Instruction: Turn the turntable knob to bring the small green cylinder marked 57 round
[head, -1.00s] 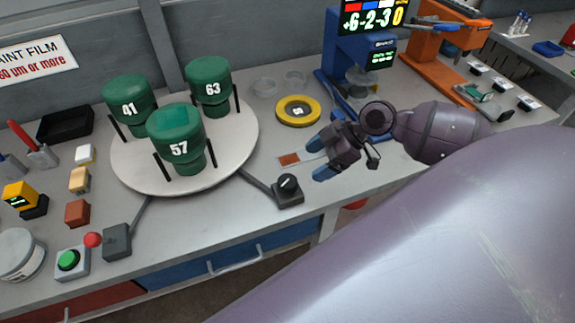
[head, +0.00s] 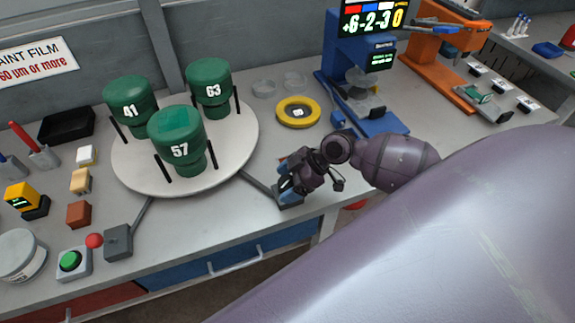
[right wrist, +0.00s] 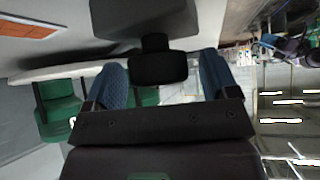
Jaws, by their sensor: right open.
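The green cylinder marked 57 (head: 176,133) stands upright at the front of the round white turntable (head: 237,148), between black posts. Cylinders marked 41 (head: 131,103) and 63 (head: 210,86) stand behind it. My right gripper (head: 287,188) is over the turntable's knob box (head: 292,203), covering the knob in the head view. In the right wrist view the black knob (right wrist: 157,62) lies between the two blue fingertips (right wrist: 163,82), with gaps on both sides. The gripper is open. My left gripper is not in view.
A yellow ring (head: 284,115) lies behind the gripper, near a blue device (head: 348,60). A grey box (head: 117,242) with a red ball and a green button (head: 69,261) are at the front left. The bench's front edge is close to the knob box.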

